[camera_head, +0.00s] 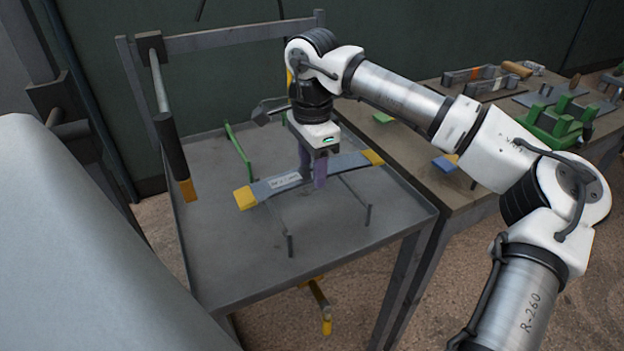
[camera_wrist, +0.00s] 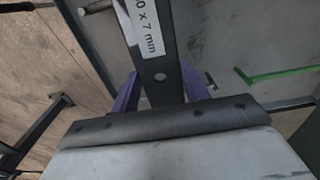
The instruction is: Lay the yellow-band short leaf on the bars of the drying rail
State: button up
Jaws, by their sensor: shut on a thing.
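The yellow-band short leaf (camera_head: 345,163) is a grey flat strip with yellow ends and a white label. My gripper (camera_head: 320,178) points down with its purple fingers shut on the leaf near its middle. In the wrist view, the leaf (camera_wrist: 148,60) runs between the purple fingers, with its label and a hole showing. The drying rail's thin dark bars (camera_head: 354,190) pass under the leaf, and their near ends turn up as short posts. The leaf lies crosswise over the bars, roughly level. I cannot tell whether it touches them or hangs just above.
The bars stand on a grey metal table (camera_head: 225,270) with a raised rim. A green bar (camera_head: 238,152) lies behind the leaf. A dark-handled rod with a yellow tip (camera_head: 175,155) hangs at the left. A bench (camera_head: 480,190) at the right carries green racks (camera_head: 560,122).

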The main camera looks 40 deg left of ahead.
aim_at(312, 171)
notch_tip(312, 171, down, 4)
jog(key=shift+r, duration=0.1)
jog(key=shift+f, duration=0.5)
jog(key=o, duration=1.3)
notch_tip(312, 171, up, 13)
jog(key=shift+f, duration=0.1)
jog(key=shift+s+a, duration=0.1)
